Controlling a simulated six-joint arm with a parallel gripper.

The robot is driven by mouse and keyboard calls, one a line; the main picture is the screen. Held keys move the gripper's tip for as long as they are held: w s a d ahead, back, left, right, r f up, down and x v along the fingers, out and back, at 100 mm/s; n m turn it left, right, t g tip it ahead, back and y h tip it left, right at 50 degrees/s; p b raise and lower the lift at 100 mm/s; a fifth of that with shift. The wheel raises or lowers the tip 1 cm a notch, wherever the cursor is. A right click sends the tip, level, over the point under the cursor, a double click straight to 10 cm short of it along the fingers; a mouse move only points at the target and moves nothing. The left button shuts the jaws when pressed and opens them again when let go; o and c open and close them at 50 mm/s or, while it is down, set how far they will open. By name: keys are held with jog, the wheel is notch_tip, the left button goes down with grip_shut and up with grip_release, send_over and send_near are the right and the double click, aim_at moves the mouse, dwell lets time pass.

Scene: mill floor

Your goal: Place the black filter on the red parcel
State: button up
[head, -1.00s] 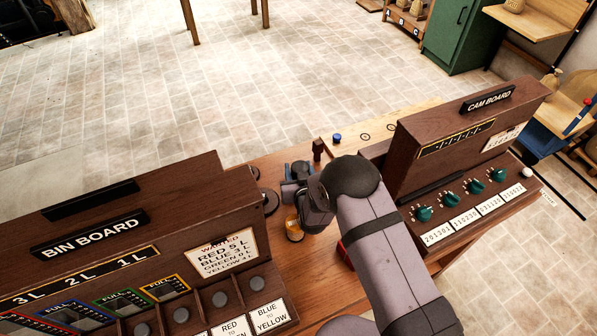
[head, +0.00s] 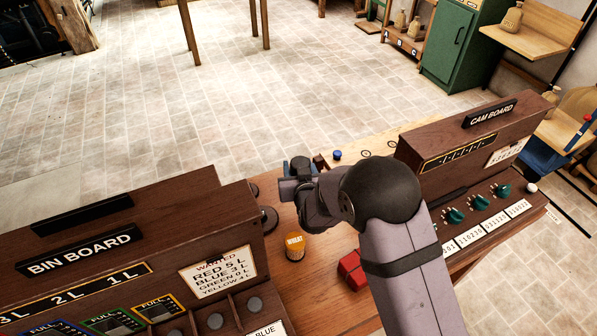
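The red parcel (head: 352,268) lies on the wooden bench, just left of my forearm, which covers its right side. My gripper (head: 288,188) is above the bench, beyond and left of the parcel, pointing left. Its fingertips are small and partly hidden, so I cannot tell whether they are open or shut. A dark round piece (head: 300,164) shows at the gripper's far side; I cannot tell whether it is the black filter, or whether it is held. Dark round discs (head: 268,219) stand by the bin board's right end.
An orange-topped can (head: 295,247) marked WHEAT stands between the bin board (head: 110,245) and the parcel. The cam board (head: 470,160) rises at right. A brown block (head: 320,162) and a blue knob (head: 337,155) are beyond the gripper. Bare bench lies around the can.

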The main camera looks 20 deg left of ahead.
jog(key=shift+r, duration=0.1)
jog(key=s+d+r+m+h+p, duration=0.25)
jog(key=s+d+m+h, duration=0.4)
jog(key=d, duration=0.65)
jog(key=s+d+r+m+h+p, duration=0.1)
jog(key=s+d+r+m+h, duration=0.2)
jog(key=s+d+m+h, duration=0.7)
jog(key=shift+w+d+f+n+y+p, duration=0.2)
jog(key=shift+w+d+f+n+y, duration=0.4)
jog(key=shift+f, duration=0.5)
jog(key=shift+w+d+f+n+y+p, duration=0.15)
jog(key=shift+d+f+n+y, duration=0.3)
jog(key=shift+f+n, duration=0.55)
jog(key=shift+w+d+f+n+y+p, duration=0.2)
jog(key=shift+w+d+f+n+y, duration=0.3)
jog(key=shift+f, duration=0.7)
jog(key=shift+s+f, duration=0.1)
jog(key=shift+f+p, duration=0.4)
jog(key=shift+f, duration=1.4)
jog(key=shift+f, duration=0.1)
